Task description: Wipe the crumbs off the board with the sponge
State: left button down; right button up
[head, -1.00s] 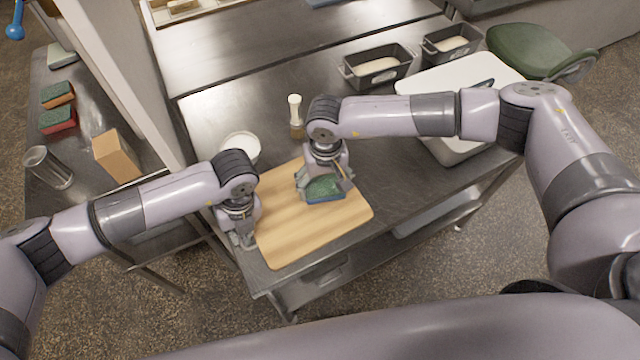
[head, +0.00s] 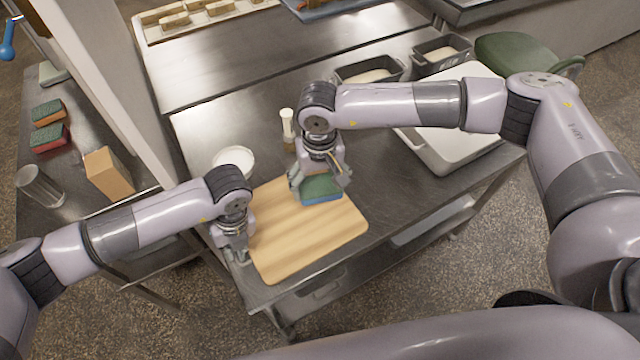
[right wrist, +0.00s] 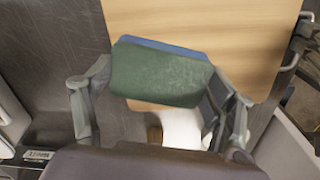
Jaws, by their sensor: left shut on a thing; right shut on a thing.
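The wooden board (head: 305,237) lies at the front left of the steel table. My right gripper (head: 320,180) is shut on the sponge (head: 322,188), which is green with a blue side, at the board's far edge. In the right wrist view the sponge (right wrist: 160,75) sits between the fingers and overlaps the board's edge (right wrist: 230,25); whether it touches the wood I cannot tell. My left gripper (head: 240,255) is shut on the board's left edge. I cannot make out crumbs on the visible wood.
A white tub (head: 460,150) and dark loaf tins (head: 370,72) are at the right. The left side table holds two more sponges (head: 48,138), a metal cylinder and a cardboard box.

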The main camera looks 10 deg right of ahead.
pick_arm(q)
jog(key=c, duration=1.7)
grip_release()
jog(key=shift+r, duration=0.1)
jog(key=r, duration=0.4)
jog(key=d+r, duration=0.1)
jog(key=r, duration=0.2)
jog(key=d+r, duration=0.1)
jog(key=r, duration=0.3)
jog(key=shift+w+d+r, duration=0.15)
jog(key=shift+w+r, duration=0.2)
jog(key=shift+r, duration=0.1)
pick_arm(e)
jog(key=shift+r, duration=1.5)
